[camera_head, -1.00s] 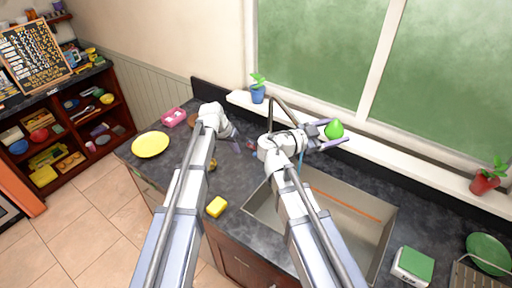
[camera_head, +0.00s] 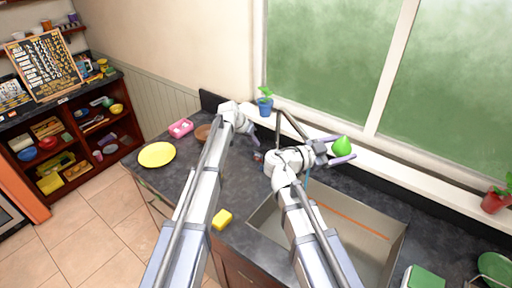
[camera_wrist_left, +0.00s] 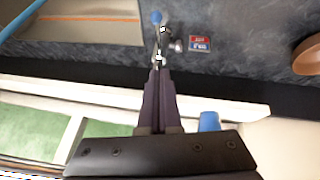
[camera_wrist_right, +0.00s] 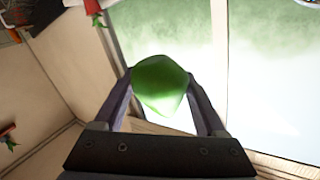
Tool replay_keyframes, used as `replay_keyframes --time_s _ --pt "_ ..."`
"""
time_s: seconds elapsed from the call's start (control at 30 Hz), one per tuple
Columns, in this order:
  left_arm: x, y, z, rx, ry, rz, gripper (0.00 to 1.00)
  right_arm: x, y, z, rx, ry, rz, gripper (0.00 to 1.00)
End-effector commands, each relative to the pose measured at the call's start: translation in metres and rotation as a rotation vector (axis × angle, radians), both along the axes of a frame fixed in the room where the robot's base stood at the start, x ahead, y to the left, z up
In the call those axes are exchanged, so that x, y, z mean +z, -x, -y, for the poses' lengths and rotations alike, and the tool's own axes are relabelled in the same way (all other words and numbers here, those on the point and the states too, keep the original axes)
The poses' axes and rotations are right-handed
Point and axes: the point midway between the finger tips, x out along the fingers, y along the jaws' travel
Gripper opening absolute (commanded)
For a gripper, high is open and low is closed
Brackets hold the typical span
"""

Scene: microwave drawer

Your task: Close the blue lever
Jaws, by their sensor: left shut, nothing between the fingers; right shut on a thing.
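A small blue knob (camera_wrist_left: 156,17) shows in the left wrist view beside the chrome fitting (camera_wrist_left: 161,40) at the sink; I take it for the blue lever, though its full shape is unclear. In the head view it is too small or hidden to tell. My left gripper (camera_head: 254,139) is shut and empty, and its fingertips (camera_wrist_left: 158,70) appear close to the chrome fitting; contact cannot be told. My right gripper (camera_head: 340,151) is shut on a green pear (camera_head: 342,146), held high near the window; the pear also shows in the right wrist view (camera_wrist_right: 161,84).
The sink (camera_head: 385,245) lies under my right arm. A blue potted plant (camera_head: 265,105) stands on the windowsill. A yellow plate (camera_head: 157,154), pink dish (camera_head: 181,128), brown bowl (camera_head: 203,132) and yellow sponge (camera_head: 222,219) are on the counter. A red-and-blue box (camera_wrist_left: 199,44) lies near the fitting.

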Motion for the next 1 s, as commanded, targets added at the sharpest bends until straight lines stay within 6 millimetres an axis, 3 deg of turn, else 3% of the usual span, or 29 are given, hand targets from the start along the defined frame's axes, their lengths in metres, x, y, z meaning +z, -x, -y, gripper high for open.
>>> replay_keyframes --time_s 0.6,0.8,1.0 --pt "-0.086 -0.030 0.035 -0.001 -0.001 0.000 0.00 -0.086 0.000 0.000 0.000 0.001 0.000 0.08" --pt "-0.109 -0.018 0.034 0.000 0.000 -0.001 0.00 -0.109 0.000 0.000 0.000 0.001 0.000 0.08" --pt "-0.115 -0.014 0.034 0.000 0.000 -0.001 0.00 -0.115 0.000 0.000 0.000 0.001 0.000 0.08"
